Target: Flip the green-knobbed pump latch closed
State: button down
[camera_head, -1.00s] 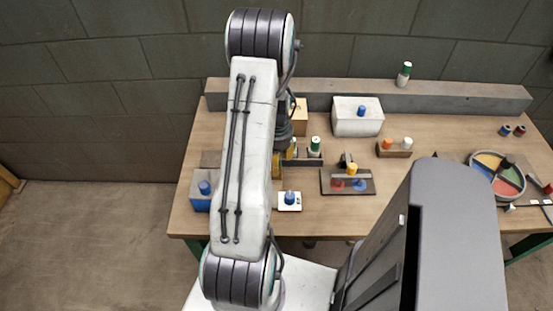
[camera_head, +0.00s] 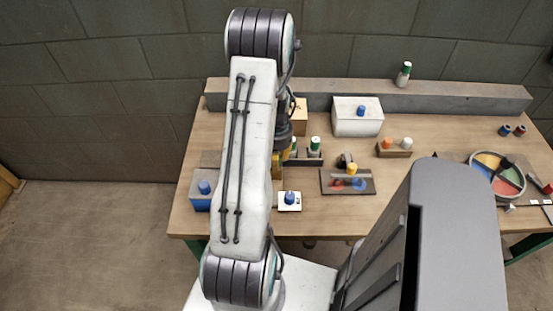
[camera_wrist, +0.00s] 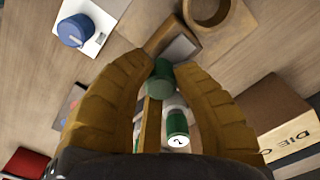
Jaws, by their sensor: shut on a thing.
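In the wrist view, my gripper (camera_wrist: 161,68) has its two ochre fingers closed around a green knob (camera_wrist: 160,80). The fingertips press close to the knob's sides. A narrow ochre strip (camera_wrist: 152,125) runs below the knob between the fingers; I cannot tell whether it is the latch lever. A brown block with a grey face (camera_wrist: 180,49) lies just beyond the knob. The latch's base and its angle are mostly hidden. In the head view, my arm covers most of the gripper, and only a yellow part (camera_head: 277,172) of it shows.
Green-capped bottles (camera_head: 315,146) stand in a rack close to the gripper; one (camera_wrist: 177,124) shows between the fingers. A white box (camera_head: 357,117) stands behind.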

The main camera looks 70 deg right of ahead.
jog(key=w, duration=0.1)
jog(key=w+a+b, duration=0.1)
jog(key=shift+w+f, duration=0.2)
jog(key=shift+w, duration=0.1)
jog(key=shift+s+r, duration=0.1)
jog(key=c, duration=1)
grip_release()
jog(key=shift+r, duration=0.15)
notch_tip(320, 180, up, 12)
jog(key=shift+f, duration=0.15)
